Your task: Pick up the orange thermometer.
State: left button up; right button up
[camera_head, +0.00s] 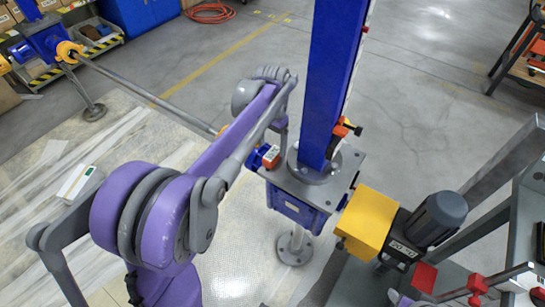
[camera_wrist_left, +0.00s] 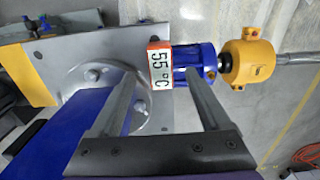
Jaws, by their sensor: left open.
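The orange thermometer (camera_wrist_left: 160,66) has a white face reading 55 °C, turned sideways in the left wrist view. It sits at the edge of the grey top plate (camera_wrist_left: 72,102) of the screw jack, beside a blue housing. In the head view it is a small orange-and-white box (camera_head: 271,157) left of the blue column. My left gripper (camera_wrist_left: 160,74) is open, with its two fingers pointing toward the thermometer and their tips at either side of it in the picture. I cannot tell if they touch it. In the head view my arm largely hides this gripper.
The tall blue column (camera_head: 336,70) rises beside the thermometer. A yellow block (camera_head: 366,221) and dark motor (camera_head: 437,218) stand to its right. A yellow coupling (camera_wrist_left: 247,62) and grey shaft (camera_head: 150,97) lead away from the jack. Open floor lies behind.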

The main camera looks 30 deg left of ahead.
aim_at(273, 153)
pick_arm(q)
jog(key=f, duration=0.5)
jog(key=shift+w+f, duration=0.15)
jog(key=shift+w, duration=0.1)
grip_shut()
